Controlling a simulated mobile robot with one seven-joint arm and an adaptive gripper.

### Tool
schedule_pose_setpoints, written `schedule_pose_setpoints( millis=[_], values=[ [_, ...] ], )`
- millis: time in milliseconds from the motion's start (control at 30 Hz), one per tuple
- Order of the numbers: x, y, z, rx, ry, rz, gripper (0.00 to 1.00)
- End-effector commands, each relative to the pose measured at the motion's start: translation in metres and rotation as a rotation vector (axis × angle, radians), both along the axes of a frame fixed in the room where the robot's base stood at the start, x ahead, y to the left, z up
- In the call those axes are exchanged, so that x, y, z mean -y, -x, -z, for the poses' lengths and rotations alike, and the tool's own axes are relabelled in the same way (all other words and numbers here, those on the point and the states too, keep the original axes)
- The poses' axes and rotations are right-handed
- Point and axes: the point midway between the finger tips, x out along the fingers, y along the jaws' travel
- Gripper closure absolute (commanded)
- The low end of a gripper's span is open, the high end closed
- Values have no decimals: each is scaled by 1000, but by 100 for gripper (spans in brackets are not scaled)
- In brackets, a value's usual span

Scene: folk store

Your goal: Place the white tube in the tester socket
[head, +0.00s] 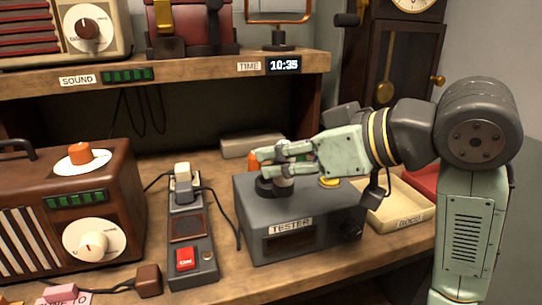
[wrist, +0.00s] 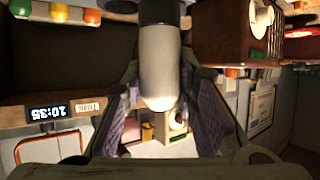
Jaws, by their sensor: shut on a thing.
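My gripper (head: 284,153) is shut on the white tube (wrist: 160,65), which stands between its two fingers in the wrist view. In the wrist view the tube's far end meets a dark round part (wrist: 161,12). I cannot tell whether the tube is seated in the socket.
A cream tray (head: 395,213) lies to the right. A grey device with a red button (head: 188,245) and a wooden radio (head: 70,215) stand left. A shelf (head: 200,72) runs above.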

Motion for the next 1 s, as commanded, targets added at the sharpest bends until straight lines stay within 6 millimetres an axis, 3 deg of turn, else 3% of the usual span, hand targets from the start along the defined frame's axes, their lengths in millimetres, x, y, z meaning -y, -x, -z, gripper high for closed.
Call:
schedule_pose_setpoints(
  millis=[100,200,500,700,1000],
  values=[
    [-8,-29,1,-3,-1,-1,90],
    [-12,-46,3,-2,-1,0,90],
    [-19,-73,10,-2,-2,1,90],
    [-19,-71,39,0,-2,2,90],
    [-19,-71,42,2,0,0,90]
  ],
)
